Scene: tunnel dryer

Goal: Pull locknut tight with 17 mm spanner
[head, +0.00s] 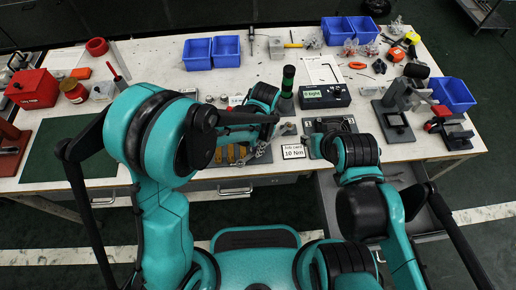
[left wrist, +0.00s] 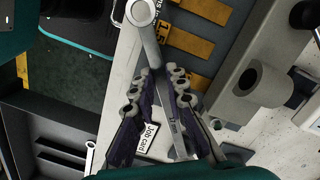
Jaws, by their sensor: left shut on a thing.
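My left gripper (head: 275,128) is over the front of the bench near the middle, and its fingers show in the left wrist view (left wrist: 165,78). It is shut on a grey spanner (left wrist: 150,45), whose shank runs between the two fingers. The spanner's ring end points away from me, past the fingertips, and lies over the edge of the yellow-striped plate (left wrist: 190,45). I cannot make out the locknut. My right arm's wrist (head: 357,150) is at the bench front; its fingers are too dark and covered to judge.
A job card (head: 293,151) reading 10 Nm lies at the front edge. A display box (head: 325,97) and green cylinder (head: 288,82) stand behind. A grey round post (left wrist: 262,80) is right of my left fingers. Another spanner (left wrist: 90,158) lies lower left. Blue bins (head: 226,51) stand at the back.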

